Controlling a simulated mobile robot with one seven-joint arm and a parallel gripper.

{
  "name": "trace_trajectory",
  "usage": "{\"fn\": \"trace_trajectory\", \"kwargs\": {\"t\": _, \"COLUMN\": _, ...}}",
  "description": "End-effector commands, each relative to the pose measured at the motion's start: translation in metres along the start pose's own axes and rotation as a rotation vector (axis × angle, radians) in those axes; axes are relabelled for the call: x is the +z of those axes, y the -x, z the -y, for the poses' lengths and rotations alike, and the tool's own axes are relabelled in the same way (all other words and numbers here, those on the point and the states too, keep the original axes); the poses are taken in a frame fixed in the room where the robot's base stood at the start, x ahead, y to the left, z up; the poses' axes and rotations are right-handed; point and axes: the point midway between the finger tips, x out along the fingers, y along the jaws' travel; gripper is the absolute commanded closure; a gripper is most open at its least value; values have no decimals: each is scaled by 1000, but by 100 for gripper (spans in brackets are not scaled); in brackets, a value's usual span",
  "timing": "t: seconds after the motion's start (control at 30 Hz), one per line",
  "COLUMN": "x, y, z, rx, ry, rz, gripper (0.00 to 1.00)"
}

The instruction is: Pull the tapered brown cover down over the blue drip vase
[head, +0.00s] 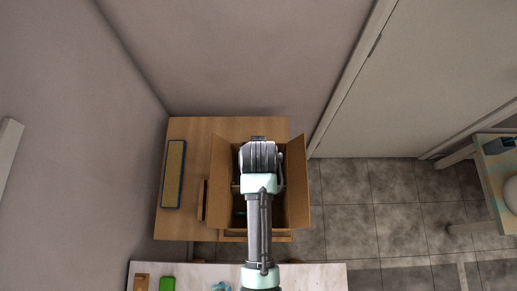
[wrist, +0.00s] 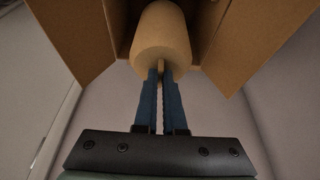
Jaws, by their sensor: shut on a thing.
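The tapered brown cover (wrist: 162,38) shows in the wrist view as a tan rounded body at the mouth of an open cardboard box. My gripper (wrist: 160,74) has its blue fingers close together, shut on a narrow part at the cover's near end. In the head view my arm and wrist lie over the box, hiding the fingertips and the cover. I cannot make out the blue drip vase in either view; the cover and my arm block most of the box's inside.
The cardboard box (head: 297,180) has flaps spread left and right. It stands on a wooden table (head: 190,128) near the wall. A blue-edged yellow pad (head: 173,174) lies to its left. A pale counter (head: 315,276) with small items, including a green one (head: 167,284), is in front.

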Motion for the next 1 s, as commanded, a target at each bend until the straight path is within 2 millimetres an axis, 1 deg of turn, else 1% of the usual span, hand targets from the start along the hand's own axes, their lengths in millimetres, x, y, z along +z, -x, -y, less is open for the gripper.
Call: {"fn": "trace_trajectory", "kwargs": {"t": 1.0, "x": 8, "y": -20, "z": 0, "rx": 0, "ry": 0, "rz": 0, "gripper": 100}}
